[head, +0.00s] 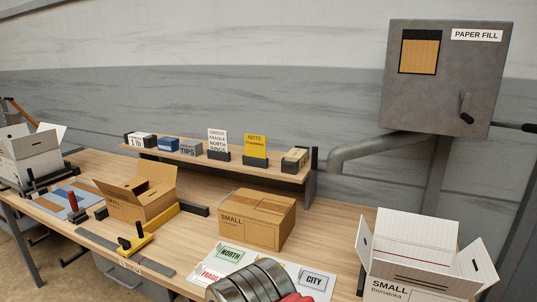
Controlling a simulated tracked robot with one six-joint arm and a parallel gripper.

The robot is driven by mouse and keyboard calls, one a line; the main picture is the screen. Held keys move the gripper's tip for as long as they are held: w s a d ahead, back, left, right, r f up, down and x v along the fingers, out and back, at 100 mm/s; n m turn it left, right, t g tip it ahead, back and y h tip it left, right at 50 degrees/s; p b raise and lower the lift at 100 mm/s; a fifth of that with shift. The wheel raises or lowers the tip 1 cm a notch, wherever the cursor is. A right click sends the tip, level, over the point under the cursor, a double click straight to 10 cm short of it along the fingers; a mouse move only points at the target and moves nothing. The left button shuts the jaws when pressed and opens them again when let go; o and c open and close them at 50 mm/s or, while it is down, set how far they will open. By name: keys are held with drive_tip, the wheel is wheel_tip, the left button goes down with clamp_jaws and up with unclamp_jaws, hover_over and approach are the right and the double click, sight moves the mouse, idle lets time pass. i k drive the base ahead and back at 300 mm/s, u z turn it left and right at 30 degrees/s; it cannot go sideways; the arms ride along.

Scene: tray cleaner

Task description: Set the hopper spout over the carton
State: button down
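A grey metal hopper box (441,80) labelled "PAPER FILL" is mounted at the upper right, with a window showing tan content and a black-knobbed lever (465,108). A curved grey pipe (365,150) runs from near its lower left towards the shelf end; I cannot tell whether it is the spout. An open white carton (405,285) marked "SMALL" stands at the lower right, below the hopper box, flaps spread. An open brown carton (140,207) stands on the table at left. A ringed metal part with red shows at the bottom edge, perhaps mine; no gripper fingertips show.
A closed brown "SMALL" box (250,233) sits mid-table. A low shelf (225,163) behind it holds small boxes and cards. Label sheets (313,282) lie in front. A yellow-based tool (138,240) stands beside the open brown carton. Another white carton (32,150) is at far left.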

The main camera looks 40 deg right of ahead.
sight(340, 153)
drive_tip(key=u, duration=0.3)
drive_tip(key=i, duration=1)
drive_tip(key=u, duration=0.25)
